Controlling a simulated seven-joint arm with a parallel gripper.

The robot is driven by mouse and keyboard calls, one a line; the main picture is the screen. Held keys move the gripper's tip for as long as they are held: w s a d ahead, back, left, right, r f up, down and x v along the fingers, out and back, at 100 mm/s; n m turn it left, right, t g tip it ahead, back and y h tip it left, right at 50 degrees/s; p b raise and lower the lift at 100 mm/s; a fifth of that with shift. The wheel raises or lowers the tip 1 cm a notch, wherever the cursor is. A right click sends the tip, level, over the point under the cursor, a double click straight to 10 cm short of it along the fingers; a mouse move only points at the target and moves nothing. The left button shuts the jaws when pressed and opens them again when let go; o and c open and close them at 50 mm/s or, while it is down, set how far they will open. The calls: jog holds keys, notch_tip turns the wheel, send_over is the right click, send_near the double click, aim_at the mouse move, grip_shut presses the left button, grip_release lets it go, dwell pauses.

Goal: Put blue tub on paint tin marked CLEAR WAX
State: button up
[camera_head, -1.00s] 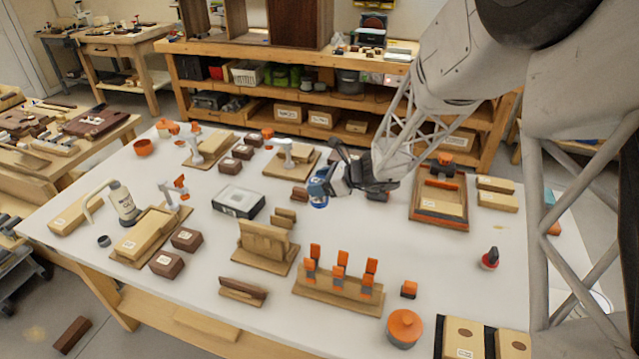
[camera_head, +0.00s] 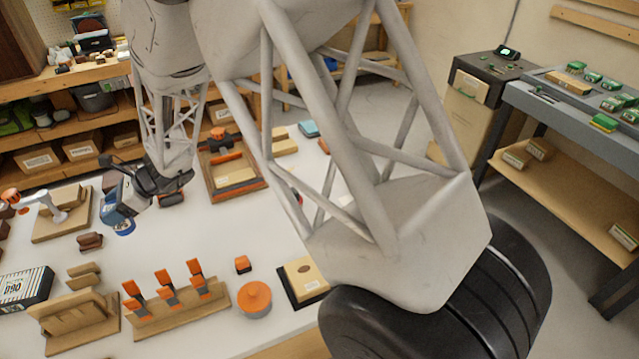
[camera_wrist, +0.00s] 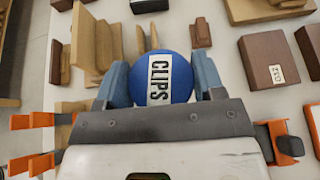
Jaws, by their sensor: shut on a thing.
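The blue tub (camera_wrist: 166,78) is round, with a white label reading CLIPS, and sits between both fingers in the wrist view. My gripper (camera_wrist: 162,88) is shut on it. In the head view the tub (camera_head: 124,228) shows under my gripper (camera_head: 116,213), above the white table; I cannot tell how large the gap is. I cannot make out any tin marked CLEAR WAX in these frames. A round grey container with an orange lid (camera_head: 254,297) stands near the front of the table, with no readable label.
A wooden rack with orange-topped pieces (camera_head: 175,305), a black-and-white box (camera_head: 25,288) and small brown blocks (camera_head: 90,241) stand around. A wooden tray (camera_head: 232,170) lies behind. My arm hides the table's right part. A grey bench (camera_head: 570,110) stands at the right.

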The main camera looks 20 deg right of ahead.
jog(key=w+d+r+m+t+h, duration=0.1)
jog(key=d+m+t, duration=0.1)
jog(key=d, duration=1.1)
jog(key=w+d+r+m+t, duration=0.1)
jog(key=d+r+m+t, duration=0.1)
jog(key=d, duration=1)
jog(key=w+d+r+m+t+h, duration=0.1)
jog(key=d+m+t, duration=0.1)
jog(key=d, duration=1.1)
jog(key=s+d+r+m+t+h, duration=0.1)
jog(key=s+d, duration=0.4)
jog(key=d, duration=0.5)
jog(key=s+d+r+m+t+h, duration=0.1)
jog(key=s+d+m+t+h, duration=0.1)
jog(key=s+d, duration=0.4)
jog(key=s+d+r+m+t+h, duration=0.1)
jog(key=s+d, duration=0.4)
jog(key=d, duration=0.9)
jog(key=shift+s+m+t+h, duration=0.25)
jog(key=shift+m+t+h, duration=0.05)
jog(key=shift+m, duration=0.5)
jog(key=shift+a+f, duration=0.1)
jog(key=shift+f, duration=0.05)
jog(key=shift+f, duration=1.9)
jog(key=shift+f, duration=0.15)
jog(key=shift+f, duration=1.85)
